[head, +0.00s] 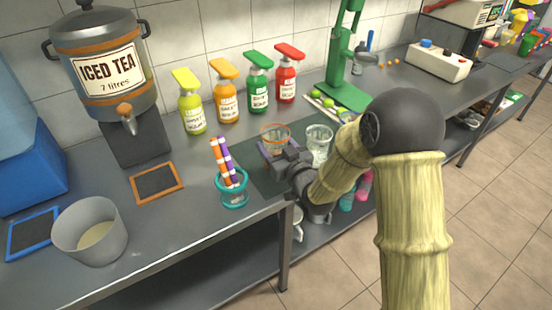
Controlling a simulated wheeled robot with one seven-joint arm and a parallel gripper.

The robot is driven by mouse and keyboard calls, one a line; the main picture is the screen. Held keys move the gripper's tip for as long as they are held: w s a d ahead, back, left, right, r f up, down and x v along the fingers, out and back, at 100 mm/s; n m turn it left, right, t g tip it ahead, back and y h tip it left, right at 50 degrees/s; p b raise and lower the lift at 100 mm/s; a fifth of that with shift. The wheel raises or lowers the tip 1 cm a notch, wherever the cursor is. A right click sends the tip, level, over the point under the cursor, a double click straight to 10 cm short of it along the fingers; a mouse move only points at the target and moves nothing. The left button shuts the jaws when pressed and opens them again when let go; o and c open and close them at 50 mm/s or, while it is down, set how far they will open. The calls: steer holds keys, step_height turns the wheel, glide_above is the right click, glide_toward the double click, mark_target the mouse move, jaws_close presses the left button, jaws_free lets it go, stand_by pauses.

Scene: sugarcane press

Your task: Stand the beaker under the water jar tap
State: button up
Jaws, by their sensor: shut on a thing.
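The beaker (275,135), clear with an orange rim, stands upright over the dark mat on the counter. My gripper (277,154) reaches in from the right and is shut on the beaker. The gripper hides the lower part of the beaker, so I cannot tell whether its base touches the mat. No jar labelled as water is in view. A jar labelled iced tea (98,40), with an orange-brown tap (125,112), stands on a dark stand at the back left. A blue container (28,150) is cut off by the left edge.
A clear glass (319,144) stands just right of the beaker. A teal-rimmed cup (233,190) with striped straws is front left. Several pump bottles (226,100) line the wall. A grey tub (90,232) stands front left, and a framed slate (157,182) lies before the tea jar.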

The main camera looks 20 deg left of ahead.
steer(key=shift+w+d+f, duration=0.15)
steer(key=shift+d+f, duration=0.05)
steer(key=shift+f, duration=0.05)
step_height(320, 180, down, 4)
steer(key=shift+w+r+b, duration=0.1)
steer(key=shift+b, duration=0.25)
steer(key=shift+f, duration=0.2)
steer(key=shift+f, duration=0.2)
steer(key=o, duration=1)
steer(key=shift+c, duration=0.2)
steer(key=shift+r, duration=0.15)
